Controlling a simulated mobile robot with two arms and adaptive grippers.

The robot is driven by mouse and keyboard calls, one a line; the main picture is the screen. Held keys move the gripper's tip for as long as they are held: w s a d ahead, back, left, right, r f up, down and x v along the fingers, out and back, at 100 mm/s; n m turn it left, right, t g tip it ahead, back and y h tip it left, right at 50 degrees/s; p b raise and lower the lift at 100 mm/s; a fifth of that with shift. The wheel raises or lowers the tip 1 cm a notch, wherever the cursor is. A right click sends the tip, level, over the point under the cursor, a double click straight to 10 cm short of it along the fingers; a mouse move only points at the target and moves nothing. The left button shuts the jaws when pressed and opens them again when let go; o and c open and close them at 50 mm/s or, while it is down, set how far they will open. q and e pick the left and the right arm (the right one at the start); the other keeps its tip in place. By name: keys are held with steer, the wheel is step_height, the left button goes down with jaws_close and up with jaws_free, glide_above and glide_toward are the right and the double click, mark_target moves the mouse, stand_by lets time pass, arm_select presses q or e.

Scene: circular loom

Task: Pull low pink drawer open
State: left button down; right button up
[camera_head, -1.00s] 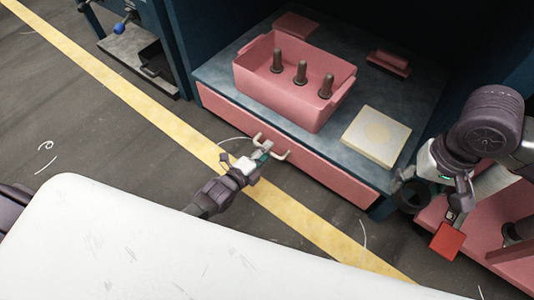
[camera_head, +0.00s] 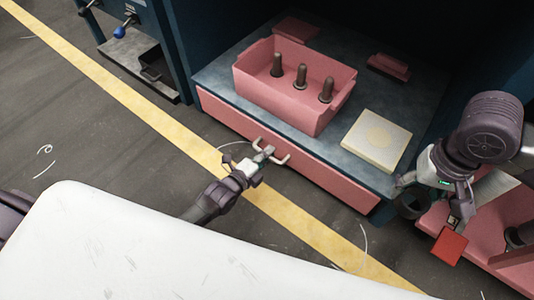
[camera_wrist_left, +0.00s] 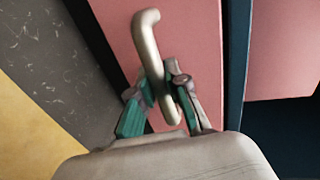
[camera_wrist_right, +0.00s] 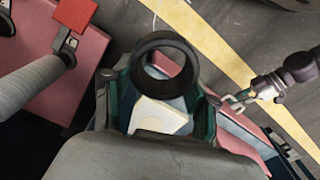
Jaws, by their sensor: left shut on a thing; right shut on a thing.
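The low pink drawer (camera_head: 330,180) is the long pink front panel under the blue-grey shelf. Its pale U-shaped handle (camera_head: 283,158) stands out from the front, and the drawer looks shut or nearly so. My left gripper (camera_head: 265,156) is at this handle. In the left wrist view the fingers (camera_wrist_left: 165,88) are closed around the handle bar (camera_wrist_left: 147,45), in front of the pink panel. My right gripper (camera_wrist_right: 165,98) is shut on a dark ring (camera_wrist_right: 166,64), held near the shelf's right corner, which also shows in the head view (camera_head: 411,205).
A pink bin (camera_head: 300,112) with three dark pegs and a cream block (camera_head: 377,139) stand on the shelf (camera_head: 225,78). Another pink surface with a red plate (camera_head: 449,246) is at right. A white surface (camera_head: 150,240) fills the foreground. Floor in front of the drawer is clear.

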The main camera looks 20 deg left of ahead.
arm_select(q)
steer(key=f+p+v, duration=0.2)
steer(key=p+v, duration=0.2)
steer(key=v, duration=0.7)
steer(key=s+f+p+v, duration=0.1)
steer(key=p+v, duration=0.3)
steer(key=v, duration=0.7)
steer(key=shift+f+p, duration=0.4)
steer(key=shift+f, duration=0.4)
steer(key=c, duration=1.1)
jaws_free()
steer(key=shift+w, duration=0.1)
steer(key=shift+c, duration=0.2)
steer(key=v, duration=1.2)
